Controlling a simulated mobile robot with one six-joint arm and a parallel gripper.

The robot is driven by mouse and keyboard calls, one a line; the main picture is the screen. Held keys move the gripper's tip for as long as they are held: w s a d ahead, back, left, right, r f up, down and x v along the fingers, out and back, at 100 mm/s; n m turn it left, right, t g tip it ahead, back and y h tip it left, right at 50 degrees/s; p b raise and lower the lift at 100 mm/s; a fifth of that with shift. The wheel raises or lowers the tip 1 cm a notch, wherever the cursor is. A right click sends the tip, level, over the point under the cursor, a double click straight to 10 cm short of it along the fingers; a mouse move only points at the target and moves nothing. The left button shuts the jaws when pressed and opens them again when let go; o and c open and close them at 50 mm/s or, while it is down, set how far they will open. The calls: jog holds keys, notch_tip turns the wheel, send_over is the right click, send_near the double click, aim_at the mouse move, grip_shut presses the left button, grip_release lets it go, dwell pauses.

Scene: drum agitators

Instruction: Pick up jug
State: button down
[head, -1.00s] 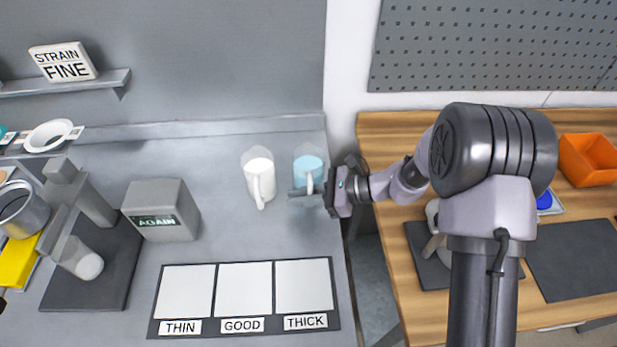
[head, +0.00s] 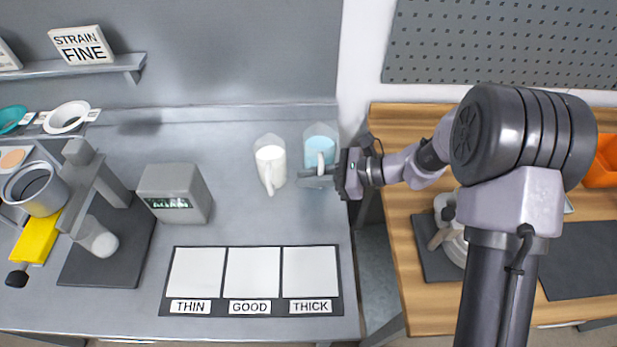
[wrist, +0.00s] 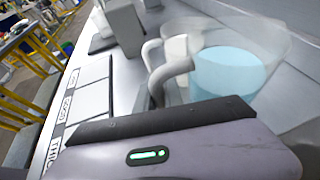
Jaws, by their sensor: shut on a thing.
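A clear jug of pale blue liquid (head: 320,145) stands at the back right of the grey bench in the head view, its handle toward the front. It also shows large in the wrist view (wrist: 232,72), with its grey handle near my fingers. My gripper (head: 318,180) is at the jug's handle, shut on it from the right. A second jug, with white liquid (head: 270,165), stands just left of the blue one. Its white handle shows behind the blue jug's handle in the wrist view (wrist: 180,50). Whether the blue jug is off the bench is hard to tell.
A mat with three white squares marked THIN, GOOD and THICK (head: 252,308) lies in front. A grey box marked AGAIN (head: 174,190) and a grey stand (head: 110,215) are to the left. The bench between jugs and mat is clear.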

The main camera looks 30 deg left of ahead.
jog(key=s+d+p, duration=0.1)
jog(key=s+d, duration=0.2)
jog(key=s, duration=0.4)
jog(key=s+d+r+p, duration=0.1)
jog(key=s+d, duration=0.2)
jog(key=s, duration=0.4)
jog(key=shift+s+d+r, duration=0.15)
jog(key=shift+d+r, duration=0.05)
jog(key=shift+d, duration=0.05)
